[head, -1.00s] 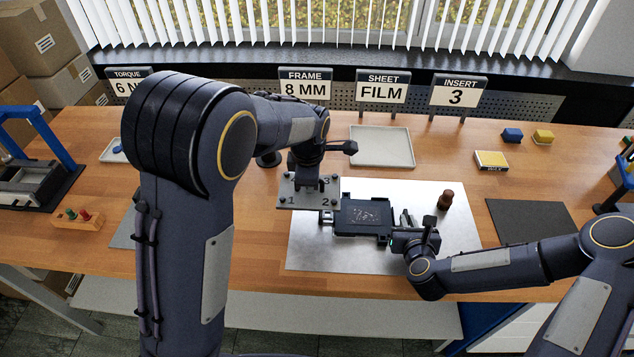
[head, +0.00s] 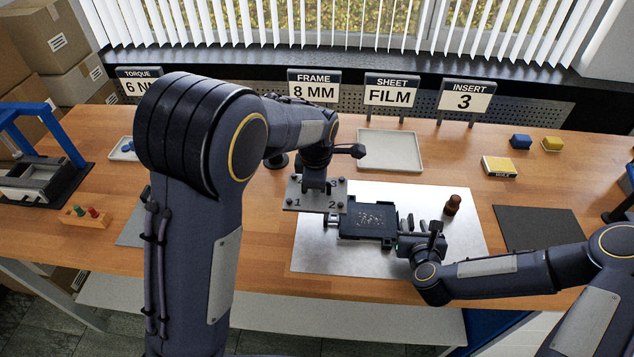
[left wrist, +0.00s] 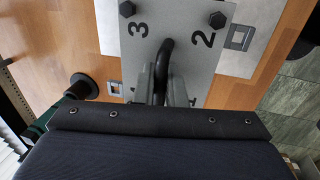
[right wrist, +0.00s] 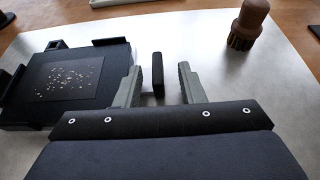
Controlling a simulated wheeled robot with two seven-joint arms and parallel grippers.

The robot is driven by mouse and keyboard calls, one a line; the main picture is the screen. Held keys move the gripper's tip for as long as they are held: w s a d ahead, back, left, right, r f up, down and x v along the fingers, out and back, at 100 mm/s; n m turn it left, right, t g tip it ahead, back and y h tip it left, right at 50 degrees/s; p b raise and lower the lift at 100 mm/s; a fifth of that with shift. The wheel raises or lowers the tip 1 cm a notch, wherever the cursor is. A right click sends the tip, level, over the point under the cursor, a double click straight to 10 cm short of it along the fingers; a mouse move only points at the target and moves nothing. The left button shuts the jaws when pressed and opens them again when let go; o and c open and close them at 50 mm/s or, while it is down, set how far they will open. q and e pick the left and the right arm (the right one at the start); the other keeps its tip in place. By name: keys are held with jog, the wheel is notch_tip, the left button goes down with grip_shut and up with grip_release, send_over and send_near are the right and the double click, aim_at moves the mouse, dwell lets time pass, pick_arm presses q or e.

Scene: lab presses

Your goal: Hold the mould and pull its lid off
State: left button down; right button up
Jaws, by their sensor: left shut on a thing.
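The mould (head: 368,222) is a black, flat square block on a metal sheet, with pale specks on its dark face. It also shows in the right wrist view (right wrist: 72,78). The lid (head: 300,199) is a grey plate with numbers and dark bolts, off the mould at its upper left. My left gripper (left wrist: 163,98) is shut on the lid's dark bar handle. My right gripper (right wrist: 158,88) is at the mould's right side. Its fingers stand apart on either side of a dark upright handle (right wrist: 157,72), with gaps on both sides.
A brown-handled brush (head: 452,204) stands on the metal sheet (head: 340,262) right of the mould. A pale tray (head: 391,150) lies behind. A dark mat (head: 538,226) is at right. A block with coloured pegs (head: 84,217) is at left.

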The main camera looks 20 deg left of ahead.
jog(key=shift+s, duration=0.1)
jog(key=v, duration=1.1)
jog(key=shift+s+r, duration=0.2)
jog(key=shift+s, duration=0.15)
jog(key=shift+d, duration=0.1)
